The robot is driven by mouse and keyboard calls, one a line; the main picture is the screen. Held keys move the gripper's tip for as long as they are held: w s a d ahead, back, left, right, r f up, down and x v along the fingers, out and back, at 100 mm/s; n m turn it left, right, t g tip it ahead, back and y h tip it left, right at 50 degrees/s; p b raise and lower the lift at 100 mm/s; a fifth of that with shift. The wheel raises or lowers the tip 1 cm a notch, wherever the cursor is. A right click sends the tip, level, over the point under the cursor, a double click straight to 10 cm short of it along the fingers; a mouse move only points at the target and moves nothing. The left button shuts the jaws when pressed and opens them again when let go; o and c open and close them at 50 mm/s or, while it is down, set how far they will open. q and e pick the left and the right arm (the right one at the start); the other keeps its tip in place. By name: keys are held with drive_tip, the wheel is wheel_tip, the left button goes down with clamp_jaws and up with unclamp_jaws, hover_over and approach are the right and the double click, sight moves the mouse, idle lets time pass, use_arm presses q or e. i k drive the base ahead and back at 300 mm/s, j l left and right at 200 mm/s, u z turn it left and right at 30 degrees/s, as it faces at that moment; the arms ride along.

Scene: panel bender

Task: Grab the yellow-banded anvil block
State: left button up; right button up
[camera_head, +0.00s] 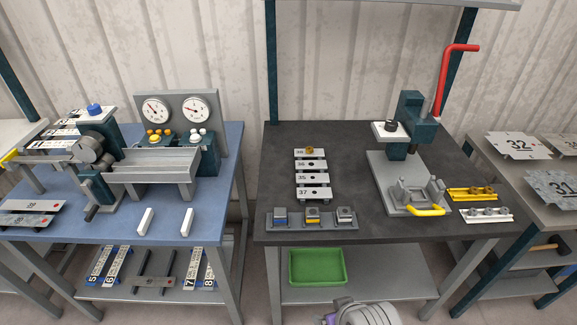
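The yellow-banded anvil block (312,215) sits in the middle of a small grey tray (296,225) near the front edge of the dark table. It is a small grey block with a yellow band on its front. A blue-banded block (280,216) stands to its left and a block with no clear colored band (345,214) to its right, both in the same tray. Neither gripper shows clearly. A grey and purple part, likely of my arm, shows at the bottom edge below the table.
Numbered plates (315,179) lie behind the tray. A press with a red lever (441,85) stands at the right, with a yellow-handled fixture (418,203) in front. A green bin (317,268) is on the shelf below. The blue table (185,222) with the bender stands left.

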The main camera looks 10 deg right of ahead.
sight(312, 214)
drive_tip(key=i+j+z, duration=0.15)
drive_tip(key=i, duration=0.4)
drive_tip(key=z, duration=1.45)
